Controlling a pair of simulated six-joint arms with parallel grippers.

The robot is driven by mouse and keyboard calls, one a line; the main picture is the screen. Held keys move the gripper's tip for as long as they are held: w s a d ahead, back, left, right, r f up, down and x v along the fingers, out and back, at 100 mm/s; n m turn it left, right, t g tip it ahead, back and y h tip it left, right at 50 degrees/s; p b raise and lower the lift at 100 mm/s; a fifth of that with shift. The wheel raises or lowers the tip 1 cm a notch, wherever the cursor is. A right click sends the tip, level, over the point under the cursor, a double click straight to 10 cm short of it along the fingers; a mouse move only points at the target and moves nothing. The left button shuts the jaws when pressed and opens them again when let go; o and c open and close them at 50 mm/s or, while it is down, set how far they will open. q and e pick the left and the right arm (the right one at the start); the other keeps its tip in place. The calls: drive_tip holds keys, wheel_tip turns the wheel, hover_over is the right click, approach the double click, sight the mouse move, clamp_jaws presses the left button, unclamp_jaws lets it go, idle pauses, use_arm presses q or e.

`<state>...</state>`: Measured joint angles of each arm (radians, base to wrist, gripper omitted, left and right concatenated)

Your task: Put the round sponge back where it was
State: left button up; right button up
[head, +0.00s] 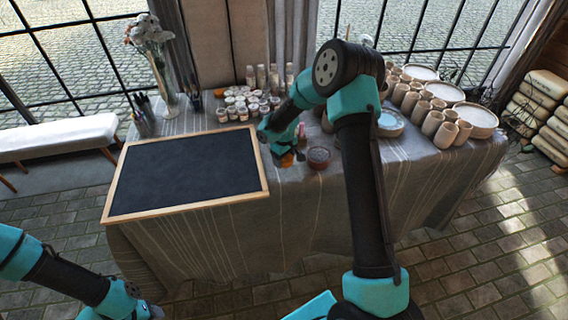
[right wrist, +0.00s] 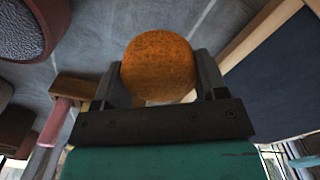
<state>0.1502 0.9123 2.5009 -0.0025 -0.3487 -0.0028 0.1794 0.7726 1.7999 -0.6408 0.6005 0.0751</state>
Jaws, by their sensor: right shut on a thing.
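The round sponge (right wrist: 158,67) is orange and sits between the two fingers of my right gripper (right wrist: 160,85) in the right wrist view. The fingers are shut on it. In the head view my right gripper (head: 284,160) is low over the table, just right of the dark board, and a bit of the orange sponge (head: 287,160) shows beneath it. I cannot tell whether the sponge touches the cloth. My left arm shows at the lower left of the head view, but its gripper fingers cannot be made out.
A dark board (head: 185,172) with a wooden frame lies left of my right gripper. A round brown bowl (head: 319,158) stands close on the right. Small paint pots (head: 240,104) stand behind. Clay cups (head: 432,123) and plates (head: 475,116) fill the table's right side.

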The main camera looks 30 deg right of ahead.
sight(284, 163)
drive_tip(key=shift+w+d, duration=0.15)
drive_tip(key=shift+w, duration=0.05)
drive_tip(key=shift+f, duration=1.8)
drive_tip(key=shift+f, duration=0.1)
drive_tip(key=o, duration=0.9)
wheel_tip(284, 163, up, 12)
drive_tip(key=shift+r, duration=0.15)
drive_tip(key=c, duration=1)
